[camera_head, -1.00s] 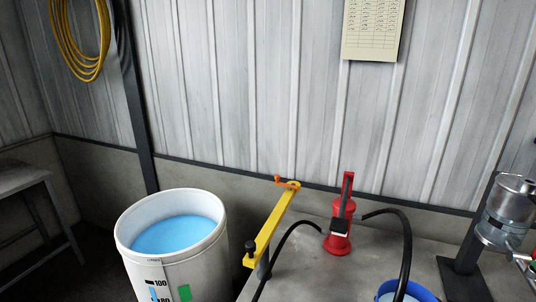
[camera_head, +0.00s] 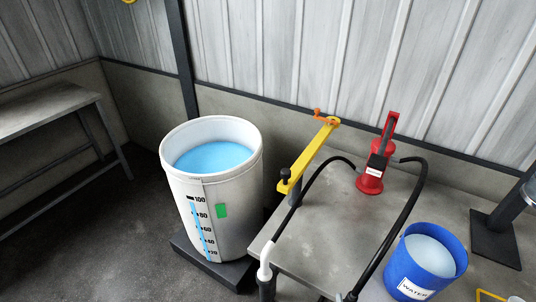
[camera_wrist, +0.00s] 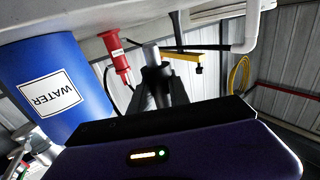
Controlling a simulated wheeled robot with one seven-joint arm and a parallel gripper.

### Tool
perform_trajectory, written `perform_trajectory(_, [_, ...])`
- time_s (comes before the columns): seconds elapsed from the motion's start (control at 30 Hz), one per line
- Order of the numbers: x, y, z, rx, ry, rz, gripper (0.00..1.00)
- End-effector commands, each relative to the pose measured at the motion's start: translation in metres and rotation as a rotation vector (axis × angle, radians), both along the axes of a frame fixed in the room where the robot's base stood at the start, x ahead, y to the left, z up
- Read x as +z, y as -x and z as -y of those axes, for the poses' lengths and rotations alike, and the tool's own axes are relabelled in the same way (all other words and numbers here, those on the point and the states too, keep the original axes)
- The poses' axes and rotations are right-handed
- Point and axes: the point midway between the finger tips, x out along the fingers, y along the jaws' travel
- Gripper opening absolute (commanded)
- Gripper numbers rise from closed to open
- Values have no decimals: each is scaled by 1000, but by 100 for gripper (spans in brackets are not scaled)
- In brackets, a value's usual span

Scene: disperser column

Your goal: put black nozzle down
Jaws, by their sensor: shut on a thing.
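In the wrist view my gripper (camera_wrist: 160,84) is shut on a dark piece that I take for the black nozzle (camera_wrist: 157,72). A grey cylinder (camera_wrist: 150,54) shows just past the fingertips; I cannot tell if it is part of the nozzle. In the head view a black hose (camera_head: 404,208) loops from the red pump (camera_head: 371,178) down to a dark fitting (camera_head: 348,297) at the bottom edge. My gripper is not clearly visible there. The red pump also shows in the wrist view (camera_wrist: 117,55).
A white graduated barrel (camera_head: 212,218) with blue liquid stands left of the grey table (camera_head: 330,222). A yellow bracket (camera_head: 308,158) and white-ended hose (camera_head: 266,258) are at the table's left side. A blue WATER bucket (camera_head: 452,248) stands right; it also shows in the wrist view (camera_wrist: 85,85).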

Motion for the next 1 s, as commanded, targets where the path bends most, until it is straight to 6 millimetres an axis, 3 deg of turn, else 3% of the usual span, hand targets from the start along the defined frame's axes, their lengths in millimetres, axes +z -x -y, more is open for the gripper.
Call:
perform_trajectory(0.47, [-1, -3, 2, -6, 1, -9, 0])
perform_trajectory(0.5, [-15, -3, 1, -1, 1, -9, 0])
perform_trajectory(0.73, [-48, -3, 0, 0, 0, -8, 0])
perform_trajectory(1.0, [-74, -3, 0, 0, 0, -8, 0])
